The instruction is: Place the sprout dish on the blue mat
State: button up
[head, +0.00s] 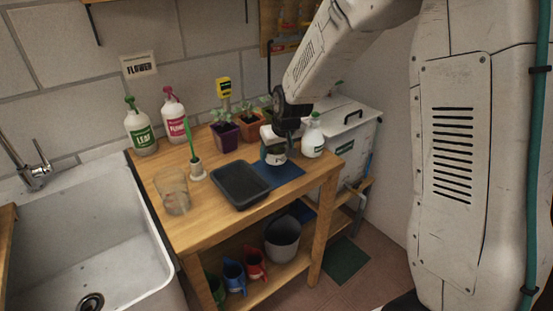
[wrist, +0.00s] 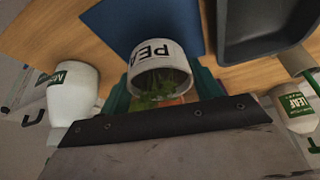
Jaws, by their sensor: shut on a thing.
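The sprout dish (head: 274,158) is a white cup with dark lettering, and it is held between the fingers of my gripper (head: 273,144). In the wrist view the dish (wrist: 155,54) shows its letters "PEA" and green sprouts inside, with my gripper's green fingers (wrist: 163,88) on either side. The blue mat (head: 289,178) lies on the wooden table, right of the black tray. In the head view the dish overlaps the mat's far part. In the wrist view the mat (wrist: 140,22) shows beyond the dish. I cannot tell whether the dish touches the mat.
A black tray (head: 226,191) adjoins the mat on the left. A white spray bottle (head: 313,140) stands close right of my gripper. Potted seedlings (head: 225,136) stand behind. A clear glass (head: 174,192) and the leaf (head: 141,130) and flower (head: 176,118) bottles stand further left.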

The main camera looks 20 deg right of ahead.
aim_at(276, 158)
jog(key=shift+w+f, duration=0.15)
jog(key=shift+f, duration=1.6)
jog(key=shift+f, duration=0.1)
jog(key=o, duration=1)
jog(key=shift+f, duration=0.1)
jog(key=shift+o, duration=0.2)
jog(key=shift+r, duration=0.3)
jog(key=a+v, duration=0.1)
jog(key=v, duration=1)
jog(key=s+d+r+g, duration=0.1)
jog(key=s+r, duration=0.2)
jog(key=s, duration=0.8)
jog(key=s+d+r+m+g, duration=0.1)
jog(key=s+r, duration=0.2)
jog(key=s, duration=0.8)
jog(key=s+d+r+g, duration=0.1)
jog(key=s+r, duration=0.2)
jog(key=s, duration=0.8)
jog(key=shift+s+d+g+h, duration=0.3)
jog(key=shift+s+d, duration=0.05)
